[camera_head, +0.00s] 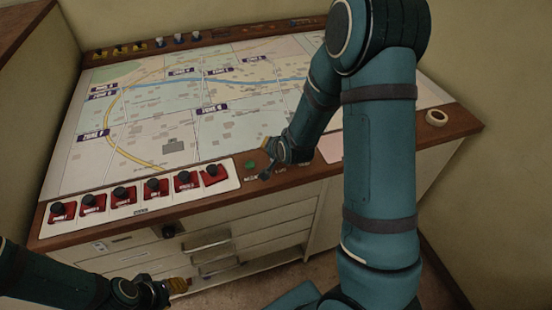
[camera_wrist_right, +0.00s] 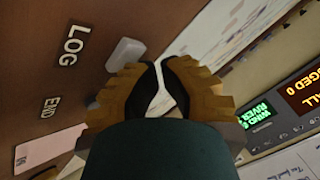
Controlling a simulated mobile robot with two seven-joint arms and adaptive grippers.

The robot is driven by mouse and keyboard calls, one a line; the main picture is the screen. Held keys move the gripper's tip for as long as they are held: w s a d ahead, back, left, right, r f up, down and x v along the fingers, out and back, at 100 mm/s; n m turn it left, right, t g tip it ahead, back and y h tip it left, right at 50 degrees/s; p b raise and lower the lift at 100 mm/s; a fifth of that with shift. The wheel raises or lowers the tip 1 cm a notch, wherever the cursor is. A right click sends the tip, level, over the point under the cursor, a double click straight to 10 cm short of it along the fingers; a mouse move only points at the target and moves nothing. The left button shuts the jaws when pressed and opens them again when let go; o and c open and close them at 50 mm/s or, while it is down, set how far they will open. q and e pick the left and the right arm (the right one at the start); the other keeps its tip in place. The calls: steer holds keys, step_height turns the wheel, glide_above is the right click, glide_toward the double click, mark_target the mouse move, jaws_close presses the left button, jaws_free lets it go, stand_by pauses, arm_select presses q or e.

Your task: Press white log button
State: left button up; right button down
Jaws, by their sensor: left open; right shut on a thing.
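The white log button (camera_wrist_right: 125,55) shows in the right wrist view, a pale rounded key on the brown console edge next to the printed word LOG. My right gripper (camera_wrist_right: 160,82) has its two brown fingertips close together, right beside the button; I cannot tell whether they touch it. What is between the fingers is unclear. In the head view my right gripper (camera_head: 267,158) is at the console's front rim, and its wrist hides the button there. My left gripper (camera_head: 180,286) is open, low at the left, in front of the drawers and away from the console top.
A green button (camera_head: 251,164) is just left of my right gripper. A row of red switches (camera_head: 123,195) lies farther left. The map board (camera_head: 160,115) fills the desk top. A tape roll (camera_head: 436,117) lies at right. Lit displays (camera_wrist_right: 303,95) show in the wrist view.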

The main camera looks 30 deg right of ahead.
steer(key=shift+f+b, duration=0.35)
steer(key=shift+b, duration=0.15)
stand_by(0.7)
steer(key=shift+r, duration=0.1)
steer(key=shift+r+p, duration=0.5)
steer(key=shift+r, duration=0.25)
steer(key=shift+r+p, duration=1.7)
steer(key=shift+r, duration=0.8)
